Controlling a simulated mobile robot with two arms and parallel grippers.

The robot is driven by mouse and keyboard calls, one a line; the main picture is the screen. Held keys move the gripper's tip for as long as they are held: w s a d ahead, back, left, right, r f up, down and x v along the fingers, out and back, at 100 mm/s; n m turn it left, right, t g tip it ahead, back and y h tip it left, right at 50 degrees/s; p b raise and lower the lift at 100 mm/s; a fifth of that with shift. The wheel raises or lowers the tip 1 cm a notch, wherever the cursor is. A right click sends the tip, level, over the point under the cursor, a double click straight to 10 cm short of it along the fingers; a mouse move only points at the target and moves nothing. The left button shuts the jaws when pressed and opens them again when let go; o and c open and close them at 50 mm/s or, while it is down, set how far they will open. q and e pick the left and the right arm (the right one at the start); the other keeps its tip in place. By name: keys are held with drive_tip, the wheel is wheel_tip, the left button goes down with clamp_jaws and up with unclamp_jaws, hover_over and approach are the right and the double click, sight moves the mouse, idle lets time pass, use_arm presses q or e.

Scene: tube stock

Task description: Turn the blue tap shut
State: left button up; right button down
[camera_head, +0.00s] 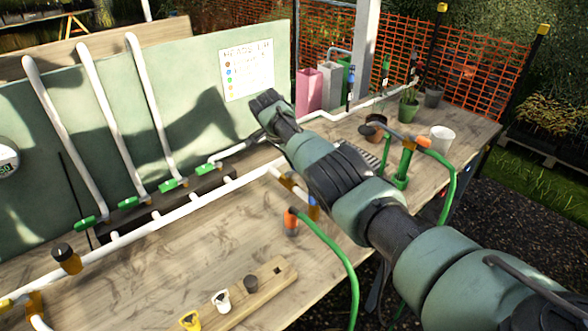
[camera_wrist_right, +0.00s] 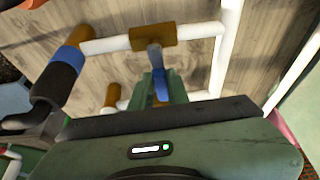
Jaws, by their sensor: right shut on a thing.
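The blue tap has a brass body (camera_wrist_right: 153,36) on a short white branch pipe (camera_wrist_right: 108,45), with a metal lever in a blue sleeve (camera_wrist_right: 160,86). The lever points across the branch pipe in the right wrist view. My right gripper (camera_wrist_right: 164,90) is shut on the blue sleeve, its green fingers on either side. In the head view the brass body (camera_head: 286,183) shows beside my right arm, which hides the lever and fingers. My left gripper is in neither view.
A white main pipe (camera_head: 150,228) runs along the table (camera_head: 200,262). Green-levered taps (camera_head: 170,184) stand behind it. A blue-banded outlet (camera_head: 313,207) and an orange hose end (camera_head: 291,218) are close by. A wooden block (camera_head: 262,287) with coloured caps lies in front.

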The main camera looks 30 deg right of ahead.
sight(287, 172)
drive_tip(key=shift+r, duration=0.1)
idle(0.5)
drive_tip(key=c, duration=1.4)
unclamp_jaws()
drive_tip(key=shift+o, duration=0.2)
drive_tip(key=shift+r, duration=0.2)
drive_tip(key=v, duration=0.7)
drive_tip(key=shift+a+r+b, duration=0.15)
drive_tip(key=shift+a+b, duration=0.05)
drive_tip(key=shift+b, duration=0.1)
